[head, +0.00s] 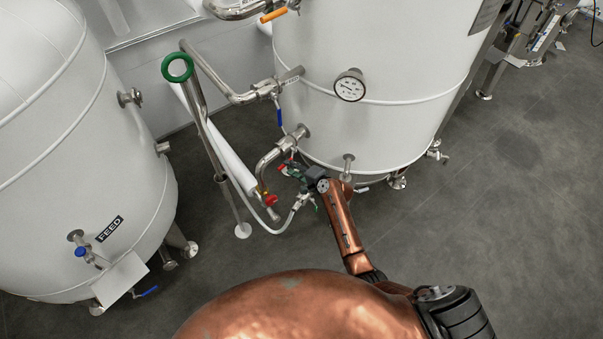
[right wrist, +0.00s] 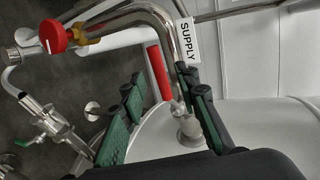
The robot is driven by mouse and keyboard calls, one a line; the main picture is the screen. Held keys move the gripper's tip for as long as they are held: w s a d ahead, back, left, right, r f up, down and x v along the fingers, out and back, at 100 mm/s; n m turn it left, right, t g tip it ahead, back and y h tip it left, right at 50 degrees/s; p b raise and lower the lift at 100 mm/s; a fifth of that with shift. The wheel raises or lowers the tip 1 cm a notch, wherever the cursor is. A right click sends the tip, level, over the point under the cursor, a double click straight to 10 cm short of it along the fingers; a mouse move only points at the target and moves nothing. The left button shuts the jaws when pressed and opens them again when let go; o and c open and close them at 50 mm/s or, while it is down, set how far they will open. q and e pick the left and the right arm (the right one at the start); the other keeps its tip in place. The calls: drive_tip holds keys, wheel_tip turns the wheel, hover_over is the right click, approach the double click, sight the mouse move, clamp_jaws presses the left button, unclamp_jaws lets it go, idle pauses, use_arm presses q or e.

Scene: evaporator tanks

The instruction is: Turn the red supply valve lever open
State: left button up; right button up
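The red supply valve lever (right wrist: 158,72) shows in the right wrist view below a bent steel pipe, close to a white SUPPLY label (right wrist: 185,38). My right gripper (right wrist: 163,88) is open, its green-padded fingers apart with the lever in view between their tips; I cannot tell whether either finger touches it. In the head view my right gripper (head: 290,170) is at the pipe low on the white tank (head: 370,120). There the lever is mostly hidden by the gripper. My left gripper is not in view.
A red round knob (right wrist: 53,37) sits on the pipe end, with a hose and a green-handled valve (right wrist: 42,138) below it. A blue-handled valve (head: 279,117) hangs above the supply pipe. The FEED tank (head: 90,170) stands left. Floor is clear at right.

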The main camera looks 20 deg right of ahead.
drive_tip(key=v, duration=0.7)
drive_tip(key=shift+d+r, duration=0.1)
drive_tip(key=s+d+f+n+g+h+b, duration=0.1)
drive_tip(key=s+d+f+g+h, duration=0.1)
drive_tip(key=s+f, duration=0.75)
drive_tip(key=s+d+f+n+g+h, duration=0.1)
drive_tip(key=s+d+f+n+g, duration=0.3)
drive_tip(key=f, duration=1)
drive_tip(key=s+d+f+m+t+h+b, duration=0.1)
drive_tip(key=s+f+h, duration=0.1)
drive_tip(key=s+f, duration=0.75)
use_arm(q)
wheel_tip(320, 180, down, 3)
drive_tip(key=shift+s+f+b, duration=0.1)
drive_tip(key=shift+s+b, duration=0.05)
drive_tip(key=shift+b, duration=0.4)
use_arm(e)
drive_tip(key=s+d+f+n+g, duration=0.2)
drive_tip(key=s+f, duration=0.4)
drive_tip(key=s, duration=0.7)
drive_tip(key=s+d+f+n+g+h, duration=0.1)
drive_tip(key=s+f+n, duration=0.3)
drive_tip(key=s, duration=0.9)
drive_tip(key=s+d+f+n+g+h, duration=0.1)
drive_tip(key=s+d+f+n+g, duration=0.1)
drive_tip(key=s+f, duration=0.7)
drive_tip(key=s+n+g, duration=0.1)
drive_tip(key=s, duration=0.4)
drive_tip(key=shift+d+f+n, duration=0.4)
